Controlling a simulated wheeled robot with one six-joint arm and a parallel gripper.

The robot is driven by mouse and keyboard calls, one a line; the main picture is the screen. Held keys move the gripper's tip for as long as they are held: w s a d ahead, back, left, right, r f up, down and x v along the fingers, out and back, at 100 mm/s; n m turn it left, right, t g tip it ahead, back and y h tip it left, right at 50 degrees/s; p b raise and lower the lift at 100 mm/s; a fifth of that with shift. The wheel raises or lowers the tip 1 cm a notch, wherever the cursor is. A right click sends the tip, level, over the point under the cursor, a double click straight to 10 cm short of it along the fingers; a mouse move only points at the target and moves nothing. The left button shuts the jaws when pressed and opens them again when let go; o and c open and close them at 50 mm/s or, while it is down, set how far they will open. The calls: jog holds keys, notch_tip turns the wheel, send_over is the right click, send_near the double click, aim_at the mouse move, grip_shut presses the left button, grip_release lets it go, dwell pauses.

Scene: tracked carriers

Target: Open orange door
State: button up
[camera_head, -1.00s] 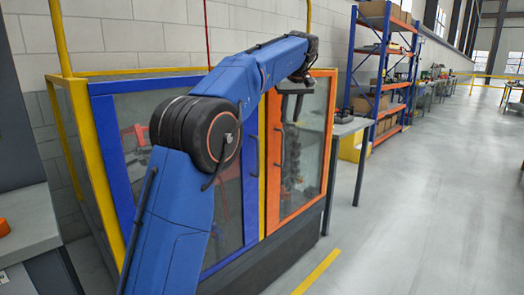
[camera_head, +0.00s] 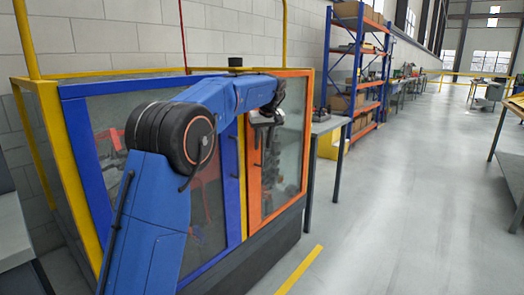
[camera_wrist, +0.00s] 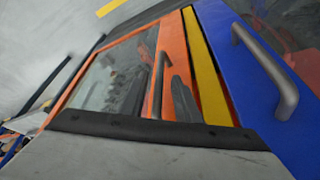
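The orange door (camera_head: 302,140) is a glazed orange frame on the right part of the enclosure front. It looks shut, in line with the blue door. In the wrist view, the orange frame (camera_wrist: 172,36) surrounds a glass pane, and its dark bar handle (camera_wrist: 158,85) stands near the yellow post. My gripper (camera_head: 266,118) is at the end of my blue arm, in front of the upper part of the orange door. It seems apart from the handle. Its fingers are small and dark, and I cannot tell whether they are open or shut.
The blue door (camera_head: 84,165) with its own grey handle (camera_wrist: 272,75) is left of the yellow post (camera_head: 242,180). The floor (camera_head: 400,220) in front is clear.

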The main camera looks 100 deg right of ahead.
aim_at(262, 146)
jog(key=shift+x, duration=1.85)
jog(key=shift+s, duration=0.1)
grip_shut()
